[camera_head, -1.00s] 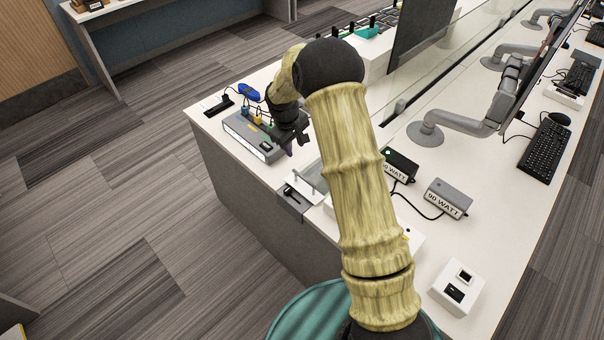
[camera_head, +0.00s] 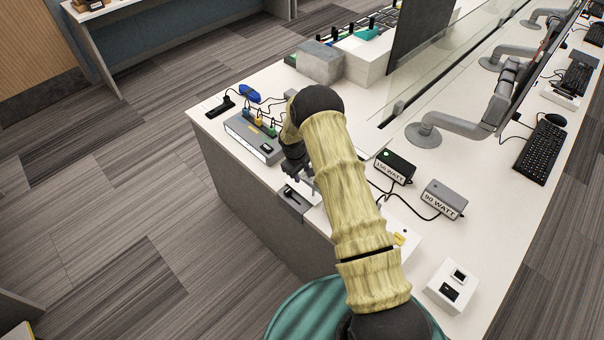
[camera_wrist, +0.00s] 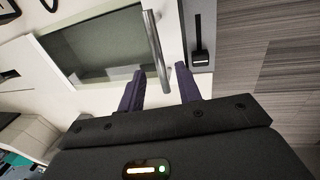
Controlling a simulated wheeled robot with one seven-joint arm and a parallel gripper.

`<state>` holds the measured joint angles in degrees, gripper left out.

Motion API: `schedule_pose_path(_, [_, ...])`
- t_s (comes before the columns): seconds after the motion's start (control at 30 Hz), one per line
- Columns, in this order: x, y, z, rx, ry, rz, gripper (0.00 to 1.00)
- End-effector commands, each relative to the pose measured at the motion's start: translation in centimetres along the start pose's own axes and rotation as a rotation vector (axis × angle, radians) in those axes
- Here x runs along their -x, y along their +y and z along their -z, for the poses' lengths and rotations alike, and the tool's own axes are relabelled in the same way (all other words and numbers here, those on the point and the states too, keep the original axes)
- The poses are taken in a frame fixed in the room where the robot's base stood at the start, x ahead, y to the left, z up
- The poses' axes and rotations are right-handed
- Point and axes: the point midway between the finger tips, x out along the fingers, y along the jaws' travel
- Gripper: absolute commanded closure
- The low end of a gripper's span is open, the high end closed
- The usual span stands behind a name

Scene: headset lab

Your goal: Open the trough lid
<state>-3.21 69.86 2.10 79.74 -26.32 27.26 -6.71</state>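The trough lid (camera_wrist: 100,45) is a grey-green see-through panel in a pale frame, flat in the wrist view. A metal bar handle (camera_wrist: 156,45) runs along its right side. My gripper (camera_wrist: 160,84) is open, with its two purple fingers on either side of the handle's near end in the picture; I cannot tell whether they touch it. In the head view my gripper (camera_head: 302,176) is low over the counter by the front edge, and my arm hides most of the trough.
A grey panel with a black lever (camera_head: 291,196) is beside the trough at the counter (camera_head: 330,108) edge. A grey box with plugged cables (camera_head: 250,137) stands to the left. Two power bricks, 150 WATT (camera_head: 394,167) and 90 WATT (camera_head: 444,199), lie to the right.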

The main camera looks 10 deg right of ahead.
Motion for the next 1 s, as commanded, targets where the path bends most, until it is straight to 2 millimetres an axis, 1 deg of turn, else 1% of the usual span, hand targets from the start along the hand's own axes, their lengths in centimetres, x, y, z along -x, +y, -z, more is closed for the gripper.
schedule_pose_path(0.1, [-1.3,0.0,0.0,0.001,0.000,0.000,0.66])
schedule_pose_path(0.2, [-1.9,0.0,0.0,0.001,0.001,-0.001,0.66])
schedule_pose_path(0.5, [-2.2,0.0,0.0,0.001,0.001,-0.001,0.66])
schedule_pose_path(0.53, [-2.2,0.0,0.0,0.001,0.001,-0.001,0.70])
schedule_pose_path(0.6, [-2.1,0.0,0.0,0.001,0.001,-0.001,0.83])
schedule_pose_path(0.7, [-2.1,0.0,0.0,0.001,0.001,-0.001,1.00])
schedule_pose_path(1.0, [-2.0,0.0,0.1,0.002,0.002,0.003,1.00])
